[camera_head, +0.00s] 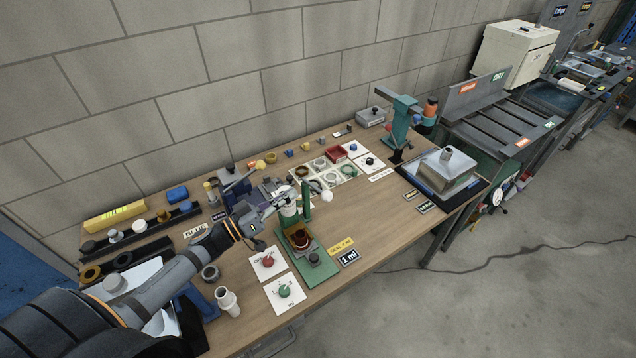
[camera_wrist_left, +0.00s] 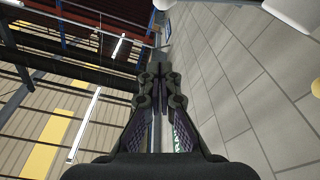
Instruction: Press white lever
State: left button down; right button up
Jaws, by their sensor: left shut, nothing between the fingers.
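A green bench press (camera_head: 307,212) stands near the front of the workbench, with a dark red-brown cup on its base. A white ball knob (camera_head: 327,196), which looks like the end of the white lever, sticks out to the right of its column. My left gripper (camera_head: 284,198) is shut and empty, just left of the press's upper part; I cannot tell whether it touches it. In the left wrist view its closed fingers (camera_wrist_left: 160,82) point at the wall and ceiling. White rounded parts (camera_wrist_left: 292,12) show at the top right there; I cannot tell what they are. My right gripper is out of view.
Cards with a red knob (camera_head: 268,262) and a green knob (camera_head: 285,292) lie left of the press. A white fitting (camera_head: 228,302) stands at the front edge. Behind are several rings and small parts; a teal press (camera_head: 402,125) stands farther right. The bench's right front is clear.

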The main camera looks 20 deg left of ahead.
pick_arm(q)
jog(key=r+b, duration=0.1)
send_over(315, 187)
jog(key=s+d, duration=0.2)
jog(key=s, duration=0.2)
jog(key=shift+s+d+f+b, duration=0.1)
jog(key=shift+d+f+b, duration=0.05)
jog(key=shift+f+b, duration=1.05)
jog(key=shift+s+d+f+b, duration=0.15)
jog(key=shift+f+b, duration=0.5)
jog(key=shift+b, duration=0.9)
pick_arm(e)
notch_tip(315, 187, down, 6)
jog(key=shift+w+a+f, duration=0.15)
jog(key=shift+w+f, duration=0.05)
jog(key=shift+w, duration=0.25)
